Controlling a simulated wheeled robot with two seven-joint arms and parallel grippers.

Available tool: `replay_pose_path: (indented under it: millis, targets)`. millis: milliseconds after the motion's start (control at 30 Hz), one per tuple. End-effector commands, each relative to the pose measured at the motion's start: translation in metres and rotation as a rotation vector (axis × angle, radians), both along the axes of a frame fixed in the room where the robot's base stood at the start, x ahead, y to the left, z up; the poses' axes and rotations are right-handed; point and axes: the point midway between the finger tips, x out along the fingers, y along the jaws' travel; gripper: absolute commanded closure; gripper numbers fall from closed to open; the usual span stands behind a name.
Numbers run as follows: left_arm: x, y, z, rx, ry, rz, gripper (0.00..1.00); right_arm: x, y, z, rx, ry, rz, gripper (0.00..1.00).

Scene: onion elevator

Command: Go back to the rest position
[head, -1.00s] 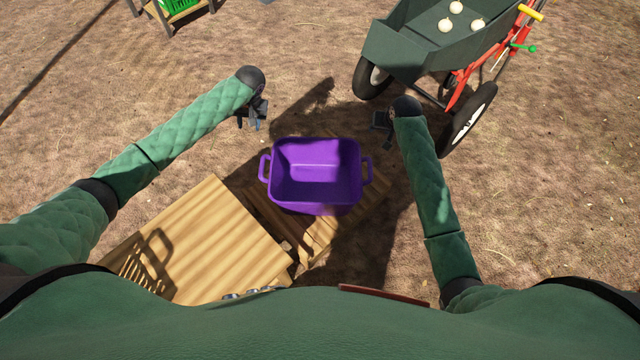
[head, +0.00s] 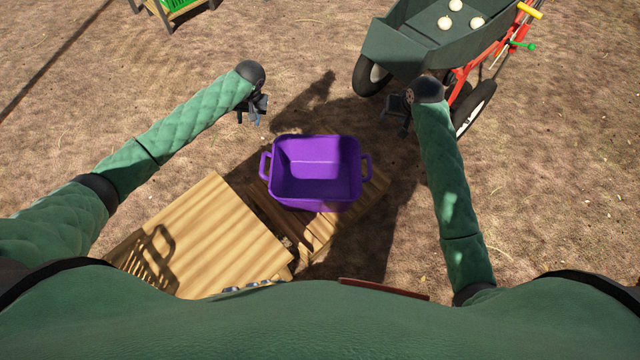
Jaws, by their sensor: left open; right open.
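My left gripper (head: 254,112) is open and empty. It hangs in the air up and left of the purple bin, apart from it. My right gripper (head: 397,112) is open and empty, up and right of the bin, near the wheelbarrow's front wheel. The purple bin (head: 316,203) has a handle on each side and looks empty. It stands on a wooden platform (head: 372,190) between my two arms.
A wooden table top (head: 200,240) lies at the lower left, close to my body. A green wheelbarrow (head: 400,45) with red frame holds several onions (head: 445,22) at the upper right. A wooden stand (head: 172,14) with a green crate (head: 178,5) is at the top left. Bare ground is free at the far right.

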Motion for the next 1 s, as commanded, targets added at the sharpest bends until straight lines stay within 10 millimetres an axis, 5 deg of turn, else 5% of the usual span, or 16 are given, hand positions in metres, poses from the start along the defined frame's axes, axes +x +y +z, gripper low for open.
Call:
replay_pose_path:
  millis: [733, 1000]
  targets:
    - [0.0, 0.0, 0.0, 0.0, 0.001, -0.006, 0.6, -0.0029, -0.0013, 0.0064, -0.001, -0.001, 0.003, 0.59]
    - [0.0032, 0.0022, 0.0006, 0.013, 0.015, -0.153, 0.6, -0.0036, -0.0035, 0.0058, -0.037, -0.007, 0.061, 0.59]
